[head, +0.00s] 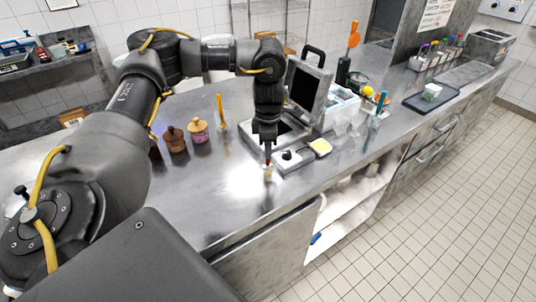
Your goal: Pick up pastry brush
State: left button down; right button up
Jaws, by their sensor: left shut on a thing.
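My left gripper (268,151) points down over the steel counter, in front of the grey machine with the raised lid. It is shut on a small slim thing, red above and pale tan at its lower end, which looks like the pastry brush (267,173). The fingers hide most of it. Its lower end is at or just above the bright patch of the counter; I cannot tell if it touches. My right gripper is not in view.
The steel counter (215,205) is clear at its front left. Lidded jars (198,132) and an upright yellow-orange stick (221,110) stand left of the gripper. A small white block with a black knob (287,160) and a yellow-topped dish (320,148) are close on its right.

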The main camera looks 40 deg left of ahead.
pick_arm(q)
jog(key=shift+r, duration=0.1)
jog(key=shift+r, duration=4.95)
